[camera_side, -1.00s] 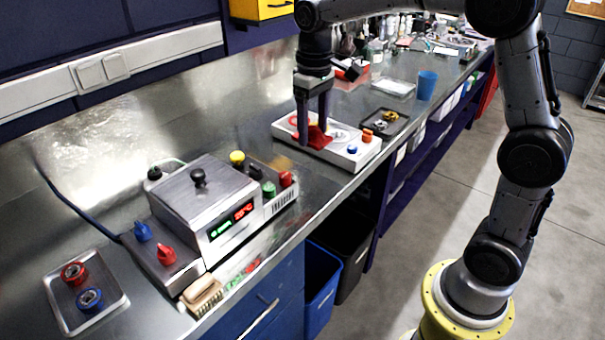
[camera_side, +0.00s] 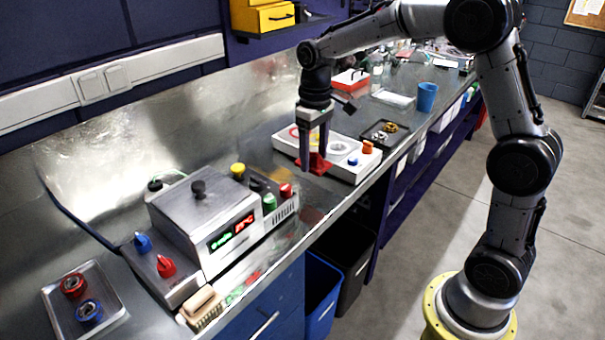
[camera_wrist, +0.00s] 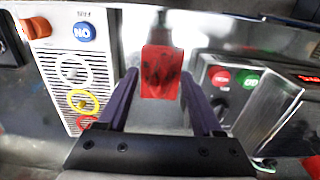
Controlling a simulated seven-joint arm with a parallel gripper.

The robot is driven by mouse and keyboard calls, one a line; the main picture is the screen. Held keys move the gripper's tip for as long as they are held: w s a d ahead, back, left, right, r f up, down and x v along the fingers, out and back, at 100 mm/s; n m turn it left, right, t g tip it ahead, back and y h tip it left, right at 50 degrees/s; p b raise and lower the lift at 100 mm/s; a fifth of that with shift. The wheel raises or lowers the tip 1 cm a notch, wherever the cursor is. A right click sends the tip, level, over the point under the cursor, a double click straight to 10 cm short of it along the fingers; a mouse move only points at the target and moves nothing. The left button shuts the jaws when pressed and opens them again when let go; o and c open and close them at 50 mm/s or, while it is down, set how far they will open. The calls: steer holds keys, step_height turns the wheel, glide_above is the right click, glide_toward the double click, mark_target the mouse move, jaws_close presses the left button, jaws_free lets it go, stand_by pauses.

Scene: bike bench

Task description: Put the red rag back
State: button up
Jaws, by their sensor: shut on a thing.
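The red rag (camera_side: 315,163) hangs between the fingertips of my gripper (camera_side: 314,152) in the side view. My gripper is shut on it. In the wrist view the rag (camera_wrist: 162,72) shows as a red piece with dark stains between the two purple fingers of my gripper (camera_wrist: 162,88). In the side view the rag is at the near left edge of a white panel (camera_side: 340,172) with round marks and blue and orange knobs. I cannot tell whether the rag touches the bench.
A grey metal box (camera_side: 200,210) with a lit display and coloured knobs stands left of my gripper. A dark tray (camera_side: 384,132) and a blue cup (camera_side: 426,97) stand behind the panel. A metal tray (camera_side: 62,318) lies at the near left. Bare steel lies between box and panel.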

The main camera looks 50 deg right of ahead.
mark_target(302, 186)
steer(key=w+f, duration=0.3)
steer(key=shift+d+f, duration=0.15)
steer(key=shift+f, duration=0.1)
steer(key=shift+w+f, duration=0.2)
steer(key=shift+f, duration=0.8)
steer(key=shift+w+f, duration=0.15)
steer(key=shift+f, duration=0.8)
steer(key=shift+f, duration=0.15)
steer(key=o, duration=1.3)
step_height(302, 186, up, 12)
steer(key=shift+s+r, duration=0.1)
steer(key=shift+r, duration=0.15)
